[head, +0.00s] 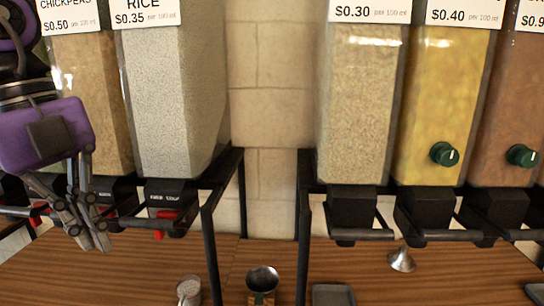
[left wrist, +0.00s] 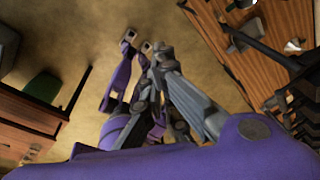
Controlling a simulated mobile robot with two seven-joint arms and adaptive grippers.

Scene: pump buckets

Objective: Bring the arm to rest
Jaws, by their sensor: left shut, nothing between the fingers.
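My left gripper (head: 90,243) hangs at the left of the head view, in front of the chickpeas and rice bins. Its grey fingers point down and are together, with nothing between them. In the left wrist view its grey fingers (left wrist: 158,65) show against the floor, beside purple parts of my own body. My right gripper cannot be made out in either view.
Tall bins of rice (head: 175,90) and other dry goods stand on a black frame (head: 212,240) above a wooden counter (head: 420,280).

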